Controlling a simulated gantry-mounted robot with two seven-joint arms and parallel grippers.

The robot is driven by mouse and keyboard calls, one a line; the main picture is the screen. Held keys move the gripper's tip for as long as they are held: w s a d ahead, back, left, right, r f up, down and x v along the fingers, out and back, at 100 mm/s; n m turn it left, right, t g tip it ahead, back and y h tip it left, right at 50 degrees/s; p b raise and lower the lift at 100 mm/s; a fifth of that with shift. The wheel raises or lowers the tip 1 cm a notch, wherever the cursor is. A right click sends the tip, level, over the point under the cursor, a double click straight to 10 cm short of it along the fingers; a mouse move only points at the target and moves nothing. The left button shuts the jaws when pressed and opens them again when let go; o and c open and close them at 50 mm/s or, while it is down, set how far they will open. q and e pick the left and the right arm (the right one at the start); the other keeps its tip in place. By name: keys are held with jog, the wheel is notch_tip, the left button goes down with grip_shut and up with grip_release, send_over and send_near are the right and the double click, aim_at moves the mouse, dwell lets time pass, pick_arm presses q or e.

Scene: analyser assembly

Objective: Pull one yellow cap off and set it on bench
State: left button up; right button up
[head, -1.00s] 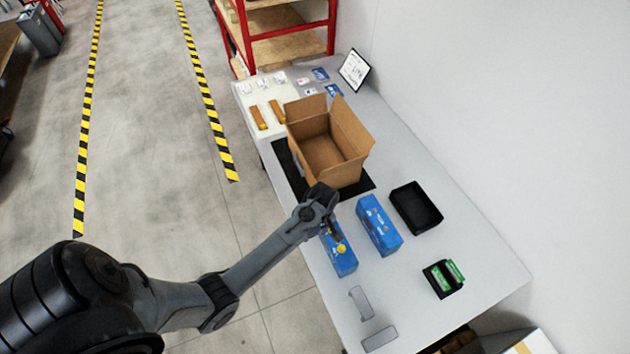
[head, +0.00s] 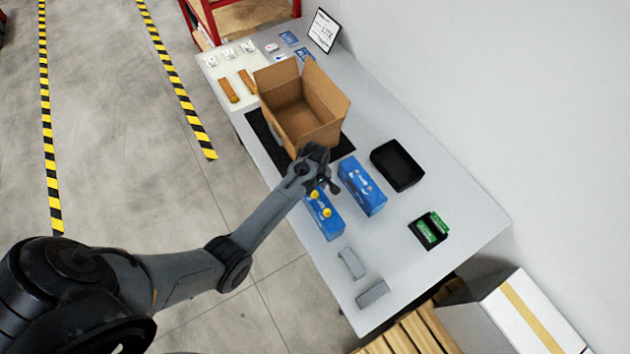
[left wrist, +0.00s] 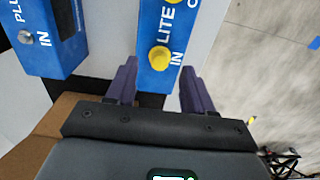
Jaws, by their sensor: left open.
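Two yellow caps, one nearer my gripper (head: 315,194) and one farther from it (head: 326,212), sit on top of the left blue analyser unit (head: 328,227). My left gripper (head: 328,184) is open and empty, over the box-side end of this unit. In the left wrist view, the cap by the "IN" label (left wrist: 160,58) lies between the lines of the two fingers, just past their tips; contact does not show. The other cap (left wrist: 174,2) is cut by the top edge. My right gripper is not in view.
A second blue unit (head: 362,187) with silver ports stands close to the right. An open cardboard box (head: 318,131) stands behind the gripper. A black tray (head: 397,166), a black bin with green parts (head: 429,231) and two grey pieces (head: 351,264) lie on the bench (head: 455,195).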

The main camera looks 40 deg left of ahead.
pick_arm(q)
jog(key=shift+f, duration=1.2)
grip_shut()
jog(key=c, duration=0.7)
grip_release()
grip_shut()
jog(key=shift+r, duration=0.15)
jog(key=shift+r+p, duration=0.3)
jog(key=shift+p, duration=0.2)
